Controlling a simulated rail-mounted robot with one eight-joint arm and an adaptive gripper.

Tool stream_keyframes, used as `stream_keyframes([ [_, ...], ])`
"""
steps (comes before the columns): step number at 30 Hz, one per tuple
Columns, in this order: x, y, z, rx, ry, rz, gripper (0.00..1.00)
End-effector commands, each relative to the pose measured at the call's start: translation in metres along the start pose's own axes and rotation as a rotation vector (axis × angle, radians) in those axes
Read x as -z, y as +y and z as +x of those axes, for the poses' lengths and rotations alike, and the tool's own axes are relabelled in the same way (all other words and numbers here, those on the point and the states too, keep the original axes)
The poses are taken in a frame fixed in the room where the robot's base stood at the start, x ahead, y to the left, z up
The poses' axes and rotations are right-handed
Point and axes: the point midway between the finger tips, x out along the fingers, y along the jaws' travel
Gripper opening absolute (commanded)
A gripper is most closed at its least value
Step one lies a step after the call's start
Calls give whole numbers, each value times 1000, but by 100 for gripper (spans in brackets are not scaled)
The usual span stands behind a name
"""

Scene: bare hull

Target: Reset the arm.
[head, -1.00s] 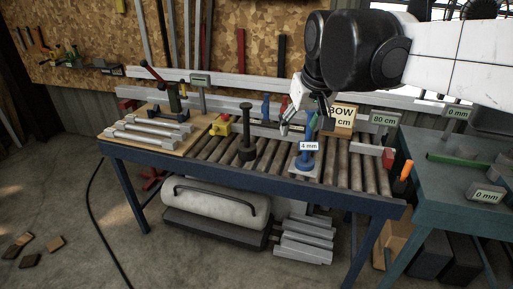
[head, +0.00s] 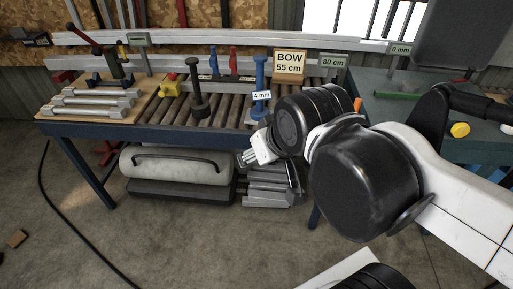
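My gripper (head: 250,157) is in the middle of the head view, at the end of my white and black arm. It hangs in front of the blue-edged roller table, below its front edge in the picture. Its fingers are small and partly turned away, so I cannot tell whether they are apart. I see nothing clearly held in it. The blue stand (head: 260,75) with the "4 mm" label is on the table above and behind it in the picture, apart from the gripper.
The roller table (head: 150,133) carries silver bars (head: 95,98), a dark post (head: 196,90), a yellow block (head: 170,86) and a "BOW 55 cm" sign (head: 289,63). A pale roll (head: 180,165) and stacked grey bars (head: 268,187) lie underneath. A green bench (head: 450,95) stands right. The front floor is open.

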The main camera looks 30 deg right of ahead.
Motion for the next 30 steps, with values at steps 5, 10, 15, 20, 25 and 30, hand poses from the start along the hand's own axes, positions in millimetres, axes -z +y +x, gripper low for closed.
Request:
stream_keyframes([
  [5, -7, 0, 10, 0, 0, 0, 49],
  [10, -23, 0, 32, 0, -1, 0, 49],
  [15, -34, 0, 47, 0, -1, 0, 49],
  [20, -32, 0, 45, 0, -1, 0, 49],
  [25, -32, 0, 44, 0, -1, 0, 49],
  [30, -32, 0, 44, 0, -1, 0, 49],
])
